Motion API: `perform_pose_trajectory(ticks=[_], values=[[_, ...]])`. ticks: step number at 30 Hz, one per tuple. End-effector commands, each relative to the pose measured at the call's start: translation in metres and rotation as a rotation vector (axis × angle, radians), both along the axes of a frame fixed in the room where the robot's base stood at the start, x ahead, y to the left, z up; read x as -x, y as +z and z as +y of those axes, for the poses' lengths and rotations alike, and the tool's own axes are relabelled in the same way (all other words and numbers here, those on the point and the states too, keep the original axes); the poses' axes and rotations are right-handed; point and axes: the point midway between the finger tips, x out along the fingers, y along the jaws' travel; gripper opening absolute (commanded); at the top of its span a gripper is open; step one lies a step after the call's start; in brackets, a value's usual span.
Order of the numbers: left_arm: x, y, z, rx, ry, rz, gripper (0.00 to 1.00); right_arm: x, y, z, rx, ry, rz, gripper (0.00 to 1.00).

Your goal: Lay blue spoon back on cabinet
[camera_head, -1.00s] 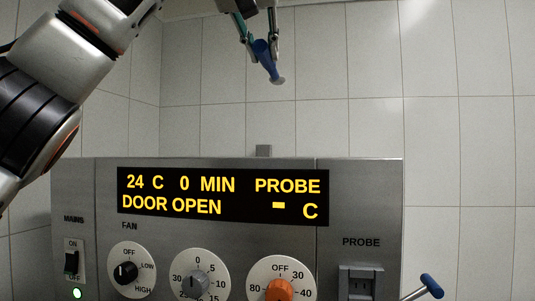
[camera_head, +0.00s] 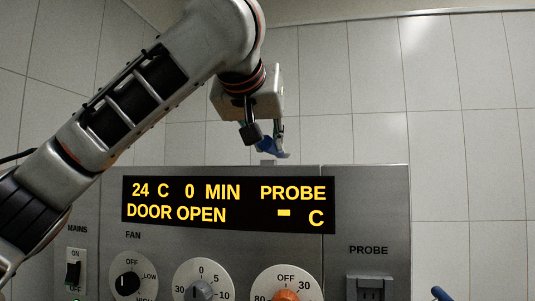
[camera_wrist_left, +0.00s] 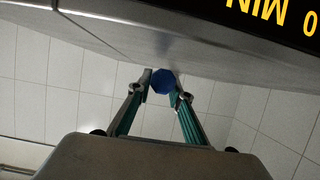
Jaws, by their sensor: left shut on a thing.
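The blue spoon (camera_head: 273,149) is in my left gripper (camera_head: 265,139), just above the top edge of the grey cabinet (camera_head: 360,190) in the head view. Part of the spoon is hidden behind the fingers. In the left wrist view the blue end of the spoon (camera_wrist_left: 163,81) shows between the two fingertips (camera_wrist_left: 162,92), close to the cabinet's surface (camera_wrist_left: 125,40). I cannot tell whether the spoon touches the cabinet. My right gripper is in neither view.
The cabinet front has a lit display (camera_head: 228,203) reading "DOOR OPEN", several knobs and a probe socket (camera_head: 371,286). A blue-tipped lever (camera_head: 440,294) shows at lower right. White tiled walls stand behind.

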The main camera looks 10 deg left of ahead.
Motion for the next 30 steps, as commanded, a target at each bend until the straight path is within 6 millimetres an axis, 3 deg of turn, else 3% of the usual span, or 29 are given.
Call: perform_pose_trajectory(ticks=[5,20,21,22,30], values=[[0.0,-0.021,0.001,-0.003,0.001,0.0,0.0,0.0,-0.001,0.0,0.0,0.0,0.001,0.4],[0.0,-0.029,0.001,-0.001,0.002,-0.001,0.0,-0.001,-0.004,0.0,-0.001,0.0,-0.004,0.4],[0.0,-0.028,0.001,0.0,0.001,0.0,0.3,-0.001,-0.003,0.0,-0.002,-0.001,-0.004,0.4],[0.0,-0.028,0.001,0.0,0.001,0.0,0.36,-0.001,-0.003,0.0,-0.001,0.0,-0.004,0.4],[0.0,-0.027,0.001,0.0,0.001,0.0,0.36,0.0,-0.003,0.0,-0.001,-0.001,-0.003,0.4]])
